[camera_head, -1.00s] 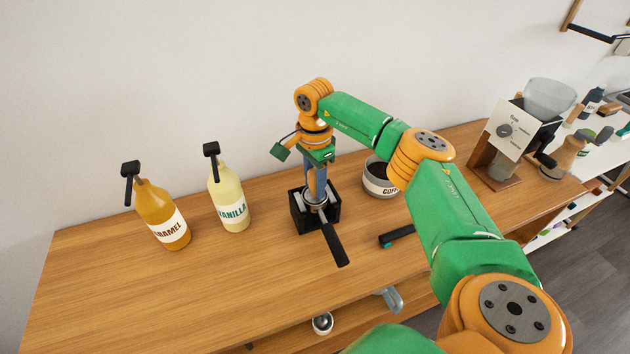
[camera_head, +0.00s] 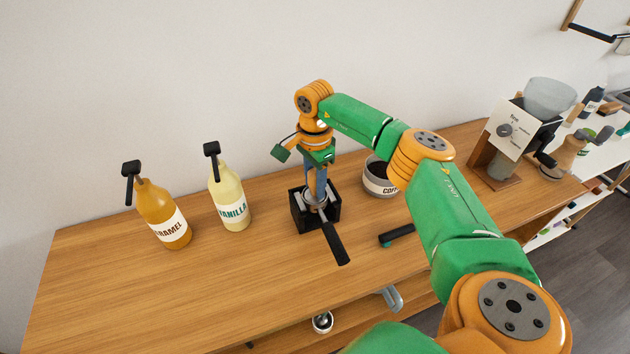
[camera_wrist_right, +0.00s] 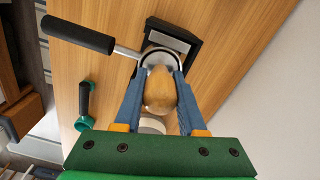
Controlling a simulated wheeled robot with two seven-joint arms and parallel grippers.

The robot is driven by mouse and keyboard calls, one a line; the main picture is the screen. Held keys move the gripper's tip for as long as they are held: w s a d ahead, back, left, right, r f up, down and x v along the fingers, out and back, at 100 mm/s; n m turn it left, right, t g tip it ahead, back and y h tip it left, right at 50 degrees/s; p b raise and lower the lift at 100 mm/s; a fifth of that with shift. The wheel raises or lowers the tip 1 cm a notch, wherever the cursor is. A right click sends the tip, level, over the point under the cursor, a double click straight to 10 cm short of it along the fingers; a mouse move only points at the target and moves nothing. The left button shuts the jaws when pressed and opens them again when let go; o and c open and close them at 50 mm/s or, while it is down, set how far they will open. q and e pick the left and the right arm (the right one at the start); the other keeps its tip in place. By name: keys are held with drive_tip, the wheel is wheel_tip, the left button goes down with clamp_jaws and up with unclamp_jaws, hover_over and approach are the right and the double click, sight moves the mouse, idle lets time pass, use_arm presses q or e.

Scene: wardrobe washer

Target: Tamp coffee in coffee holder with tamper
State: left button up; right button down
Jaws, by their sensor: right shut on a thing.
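The coffee holder (camera_head: 335,243) rests in a black stand (camera_head: 299,213) on the wooden counter, its black handle pointing toward the front edge. In the right wrist view its handle (camera_wrist_right: 80,34) points left and its metal basket (camera_wrist_right: 158,56) sits at the stand. My right gripper (camera_head: 317,196) points down over the basket. In the right wrist view its blue fingers are shut on the tamper's wooden grip (camera_wrist_right: 159,91). The tamper's lower end is at the basket; I cannot see how deep it sits, and the coffee inside is hidden. My left gripper is not in view.
A coffee bowl (camera_head: 381,179) stands just right of the stand, with a black-and-green handled tool (camera_head: 396,236) in front. Caramel (camera_head: 163,215) and vanilla (camera_head: 229,197) bottles stand left. A grinder (camera_head: 520,135) is at the right. The counter's front left is clear.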

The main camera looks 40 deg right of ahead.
sight(315, 171)
drive_tip(key=shift+f+b, duration=0.3)
drive_tip(key=shift+f, duration=0.1)
idle(0.4)
drive_tip(key=shift+s+p, duration=0.1)
drive_tip(key=shift+p, duration=0.2)
idle(0.4)
drive_tip(key=shift+r+p, duration=0.4)
drive_tip(key=shift+p, duration=0.05)
wheel_tip(315, 171, up, 4)
drive_tip(key=p, duration=0.3)
drive_tip(key=shift+r+p, duration=0.15)
drive_tip(key=shift+p, duration=0.15)
drive_tip(key=shift+r, duration=0.95)
drive_tip(key=shift+r, duration=2.5)
